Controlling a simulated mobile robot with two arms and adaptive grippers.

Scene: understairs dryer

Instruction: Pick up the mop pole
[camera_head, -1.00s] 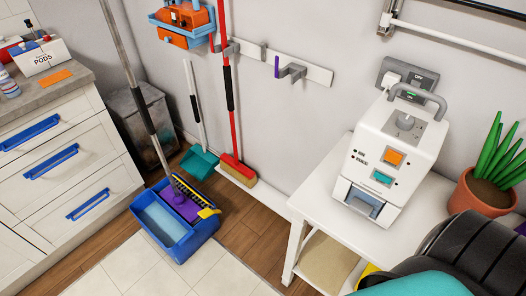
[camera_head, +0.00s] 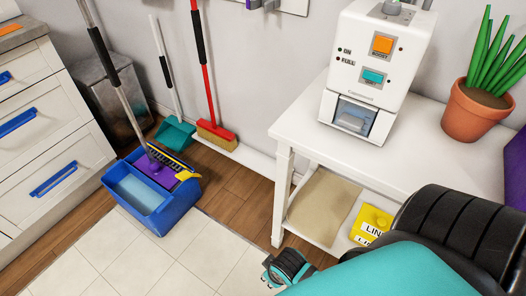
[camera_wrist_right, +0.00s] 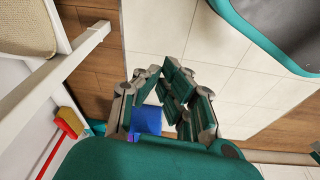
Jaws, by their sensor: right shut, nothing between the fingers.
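The mop pole (camera_head: 103,50) is grey with a black grip. It leans up to the left out of the blue mop bucket (camera_head: 165,222) on the floor at the left of the head view; its top is cut off. The purple mop head (camera_head: 157,172) rests at the bucket's rim. My right gripper (camera_head: 274,270) is low in the head view, right of the bucket and apart from the pole. In the right wrist view the gripper (camera_wrist_right: 164,82) is shut and empty, with part of the blue bucket (camera_wrist_right: 146,120) showing beyond it. My left gripper is not in view.
A white table (camera_head: 300,130) with a white machine (camera_head: 375,70) and a potted plant (camera_head: 478,112) stands right. A red broom (camera_head: 216,134) and teal dustpan (camera_head: 174,135) are behind the bucket. Drawers (camera_head: 60,150) are left. Floor tiles in front are clear.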

